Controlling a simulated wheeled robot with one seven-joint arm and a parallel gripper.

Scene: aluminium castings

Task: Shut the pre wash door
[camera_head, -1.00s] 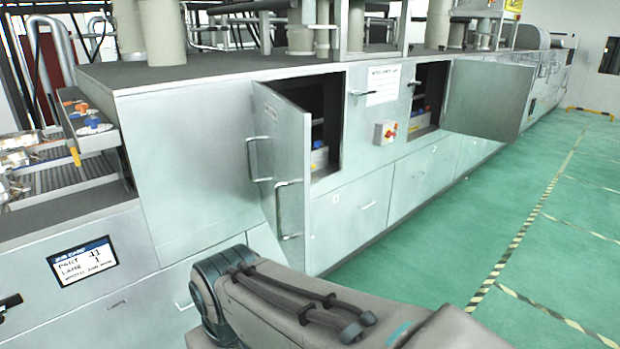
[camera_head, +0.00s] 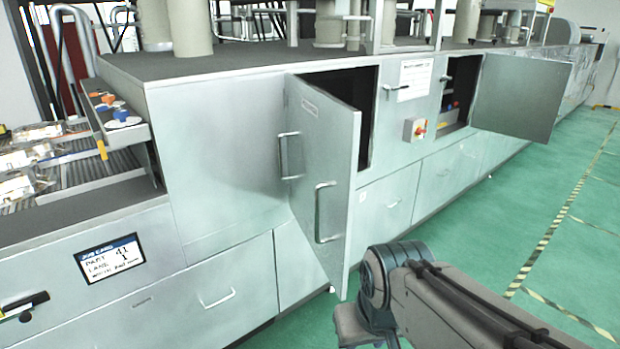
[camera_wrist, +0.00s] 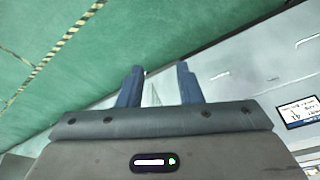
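The nearer cabinet door (camera_head: 325,165) stands open on the washing machine, hinged at its left, with its face turned toward me. It has bar handles (camera_head: 326,212) and a small label too small to read. I cannot tell from the label whether it is the pre wash door. Behind it is a dark opening (camera_head: 366,120). My gripper (camera_wrist: 161,76) shows in the wrist view with its two blue fingers apart and nothing clearly held between them. In the head view my arm is low, right of the door's lower edge; the fingers are not clear there.
A second door (camera_head: 520,95) stands open further right. Between the openings are a paper sign (camera_head: 415,78) and a red-knobbed switch box (camera_head: 418,128). A part display (camera_head: 110,257) and roller conveyor (camera_head: 80,175) are at left. Green floor (camera_head: 490,220) at right is clear.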

